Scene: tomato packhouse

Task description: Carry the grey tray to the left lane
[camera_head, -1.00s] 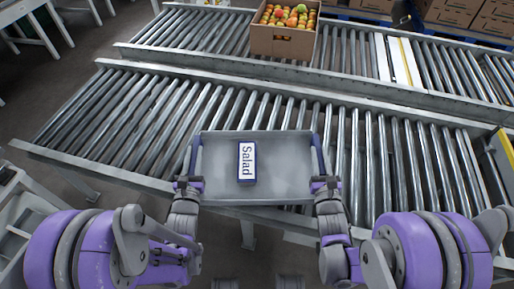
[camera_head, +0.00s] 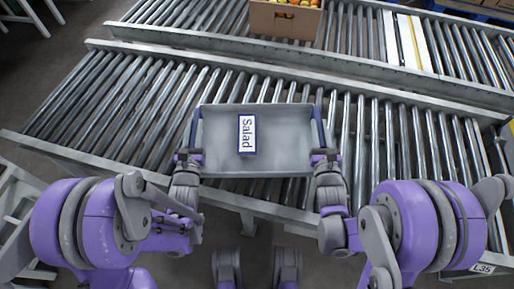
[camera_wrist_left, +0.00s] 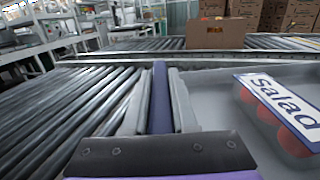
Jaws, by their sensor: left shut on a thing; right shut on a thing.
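The grey tray (camera_head: 282,142) is in the middle of the head view, over the near roller conveyor. A pack labelled "Salad" (camera_head: 247,134) lies in its left half; in the left wrist view the pack (camera_wrist_left: 282,108) shows red contents under the label. My left gripper (camera_head: 189,157) is shut on the tray's left side, and the left wrist view shows its fingers (camera_wrist_left: 159,100) on either side of the blue-edged wall. My right gripper (camera_head: 325,156) is shut on the tray's right side. I cannot tell whether the tray touches the rollers.
The near conveyor (camera_head: 110,105) has bare rollers left and right of the tray. A metal rail (camera_head: 290,66) divides it from the far conveyor, where a cardboard box of fruit (camera_head: 285,20) stands. A white bar (camera_head: 398,40) crosses the far rollers. A light-coloured frame (camera_head: 18,215) stands at lower left.

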